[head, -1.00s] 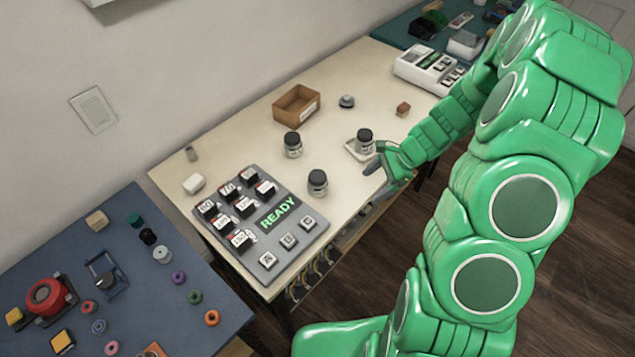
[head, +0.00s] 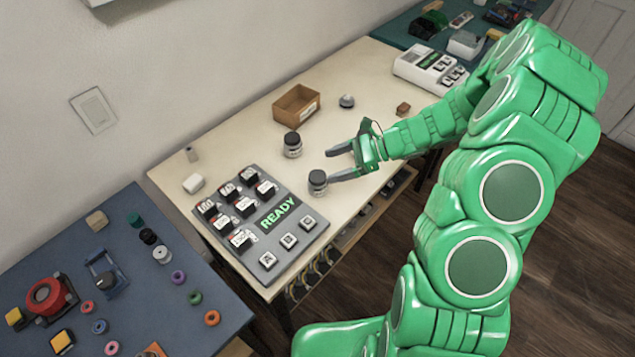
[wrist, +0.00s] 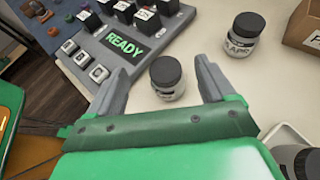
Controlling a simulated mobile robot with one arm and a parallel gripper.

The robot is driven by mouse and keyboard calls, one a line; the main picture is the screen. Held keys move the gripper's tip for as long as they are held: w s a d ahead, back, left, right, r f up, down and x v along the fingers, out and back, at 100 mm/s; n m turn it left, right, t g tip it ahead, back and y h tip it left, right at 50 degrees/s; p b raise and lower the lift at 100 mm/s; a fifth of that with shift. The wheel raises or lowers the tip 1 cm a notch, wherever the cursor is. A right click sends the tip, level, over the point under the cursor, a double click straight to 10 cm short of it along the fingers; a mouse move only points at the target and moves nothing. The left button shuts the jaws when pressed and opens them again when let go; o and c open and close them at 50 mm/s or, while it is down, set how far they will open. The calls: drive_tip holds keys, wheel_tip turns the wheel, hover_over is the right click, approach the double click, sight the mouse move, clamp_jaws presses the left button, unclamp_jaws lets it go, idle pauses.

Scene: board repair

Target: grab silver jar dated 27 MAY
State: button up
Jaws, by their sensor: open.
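Three silver jars with black lids show in the wrist view. One jar (wrist: 168,82) stands just ahead of and between my open fingers; its label is turned mostly out of sight, and its date cannot be read. It also stands at the front of the cream table in the head view (head: 318,184). A second jar (wrist: 243,40) stands farther back, with a label that seems to read APR; the head view shows it too (head: 292,148). A third jar (wrist: 298,160) is cut off at the lower right beside a white dish. My gripper (head: 329,166) is open and empty.
A grey keypad panel (head: 279,211) with a READY display lies left of the jars. A brown open box (head: 297,104) stands behind them. A blue table (head: 130,285) adjoins at left.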

sight(312, 179)
drive_tip(key=shift+a+f, duration=0.1)
drive_tip(key=shift+f, duration=1.4)
drive_tip(key=shift+f+x, duration=0.15)
drive_tip(key=shift+x, duration=1.75)
drive_tip(key=shift+f+x, duration=0.15)
drive_tip(key=shift+x, duration=1.75)
drive_tip(key=shift+w, duration=0.15)
drive_tip(key=c, duration=1.2)
